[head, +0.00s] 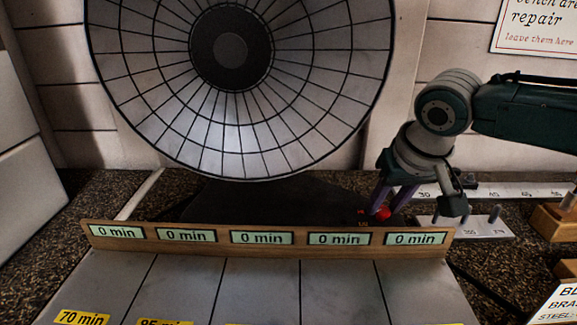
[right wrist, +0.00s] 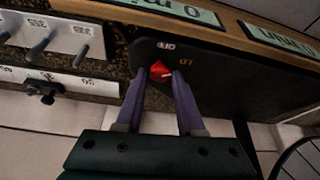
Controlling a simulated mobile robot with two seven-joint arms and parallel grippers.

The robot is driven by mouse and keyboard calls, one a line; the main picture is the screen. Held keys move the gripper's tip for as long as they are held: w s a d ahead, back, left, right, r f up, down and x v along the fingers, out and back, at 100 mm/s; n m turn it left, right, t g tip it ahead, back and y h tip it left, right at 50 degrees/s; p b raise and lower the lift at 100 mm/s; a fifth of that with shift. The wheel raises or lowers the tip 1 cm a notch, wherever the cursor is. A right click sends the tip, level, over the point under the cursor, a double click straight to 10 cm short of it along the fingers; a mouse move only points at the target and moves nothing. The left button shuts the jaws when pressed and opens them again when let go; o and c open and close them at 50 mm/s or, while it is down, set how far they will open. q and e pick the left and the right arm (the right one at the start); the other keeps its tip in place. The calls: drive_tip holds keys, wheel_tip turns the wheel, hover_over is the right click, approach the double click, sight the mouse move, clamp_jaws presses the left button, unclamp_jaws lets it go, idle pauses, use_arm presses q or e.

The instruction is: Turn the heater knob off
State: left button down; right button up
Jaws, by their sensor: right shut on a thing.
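The heater is a large round dish with a wire guard (head: 318,118) on a dark base (head: 255,200). Its small red knob (head: 383,213) sits at the right end of the base. My right gripper (head: 388,206) reaches down to it with purple fingers. In the right wrist view, the fingers (right wrist: 159,75) are on both sides of the red knob (right wrist: 160,71), shut on it. A pale line shows on the knob; its exact direction is hard to tell. A white mark like OFF and an orange mark sit beside it. My left gripper is not in view.
A wooden strip (head: 270,251) with several "0 min" displays runs in front of the base. A white pegged plate (head: 468,227) and a numbered rail (head: 510,190) lie to the right. A wooden block (head: 552,222) stands at the far right. Grey panels (head: 260,290) lie in front.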

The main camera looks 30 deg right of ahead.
clamp_jaws()
drive_tip(key=shift+d+n+y+p, duration=0.1)
drive_tip(key=shift+n+y+p, duration=0.3)
drive_tip(key=shift+n, duration=1.2)
drive_tip(key=shift+d+f+n+y, duration=0.15)
drive_tip(key=shift+n+y, duration=0.45)
drive_tip(key=shift+n, duration=0.3)
drive_tip(key=shift+n+y+b, duration=0.3)
drive_tip(key=shift+n+b, duration=0.3)
drive_tip(key=shift+n, duration=0.3)
drive_tip(key=shift+d+n+y+b, duration=0.1)
drive_tip(key=shift+n+y+b, duration=0.4)
drive_tip(key=shift+n+b, duration=0.65)
drive_tip(key=shift+w+d+n+g+y+b, duration=0.1)
drive_tip(key=shift+n+g+y+b, duration=0.3)
drive_tip(key=shift+n+b, duration=0.9)
drive_tip(key=shift+n, duration=0.25)
